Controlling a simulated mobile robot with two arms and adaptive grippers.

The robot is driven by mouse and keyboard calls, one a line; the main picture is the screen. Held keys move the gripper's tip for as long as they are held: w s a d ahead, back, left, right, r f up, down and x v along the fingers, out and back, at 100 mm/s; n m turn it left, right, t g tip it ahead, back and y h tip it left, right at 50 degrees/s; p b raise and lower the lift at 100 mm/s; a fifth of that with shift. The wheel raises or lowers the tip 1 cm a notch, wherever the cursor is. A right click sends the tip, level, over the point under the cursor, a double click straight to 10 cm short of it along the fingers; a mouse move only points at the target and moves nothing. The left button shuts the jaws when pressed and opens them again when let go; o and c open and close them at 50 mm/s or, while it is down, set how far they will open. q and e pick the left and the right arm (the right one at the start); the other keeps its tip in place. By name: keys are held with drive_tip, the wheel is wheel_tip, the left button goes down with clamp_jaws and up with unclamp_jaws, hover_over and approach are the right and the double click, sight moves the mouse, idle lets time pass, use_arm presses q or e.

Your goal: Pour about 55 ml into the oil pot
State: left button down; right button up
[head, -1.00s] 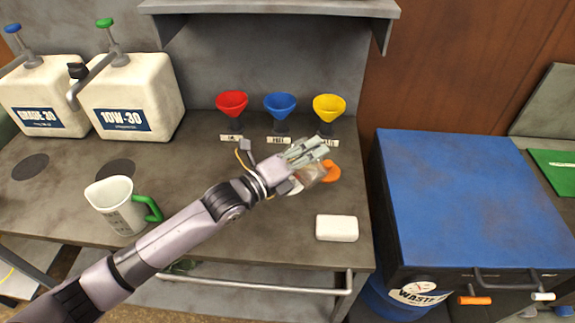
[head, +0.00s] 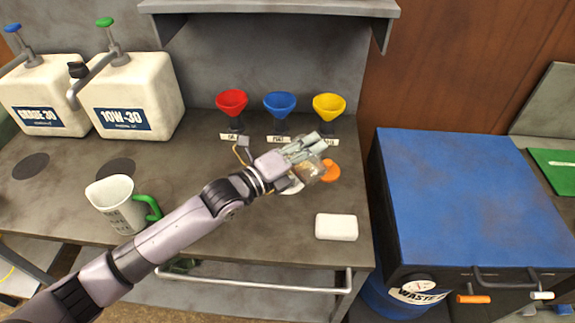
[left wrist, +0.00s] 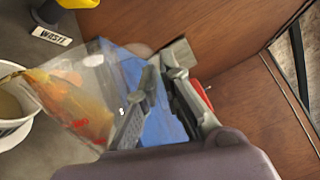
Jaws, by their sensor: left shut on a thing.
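My left gripper (head: 308,148) is shut on a clear vessel (head: 310,171) above the right part of the bench. The left wrist view shows the clear vessel (left wrist: 75,100) tilted, with amber liquid in it and red marks on its wall. Its lower end reaches over a white round pot (left wrist: 14,133) at the left edge, which holds some brownish liquid. In the head view the white pot (head: 292,187) is mostly hidden behind my gripper and the vessel. An orange part (head: 331,171) shows just right of the vessel. My right gripper is out of view.
A white measuring jug (head: 115,208) with a green handle stands left, and a white block (head: 336,228) lies front right. Red (head: 232,103), blue (head: 280,105) and yellow (head: 329,106) funnels stand behind. A 10W-30 jug (head: 135,95) is back left; a blue-topped cabinet (head: 470,200) is right.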

use_arm(q)
drive_tip(key=shift+w+a+r+n, duration=0.6)
drive_tip(key=shift+w+r+n, duration=0.1)
drive_tip(key=shift+n, duration=0.4)
idle(1.0)
drive_tip(key=s+d+f+m, duration=0.1)
drive_tip(key=s+d+f+m+b, duration=0.1)
drive_tip(key=m, duration=0.1)
drive_tip(key=shift+s+f, duration=0.15)
drive_tip(key=shift+f, duration=0.2)
drive_tip(key=shift+s+d+f+m, duration=0.15)
drive_tip(key=shift+s+m, duration=0.05)
drive_tip(key=shift+m, duration=0.4)
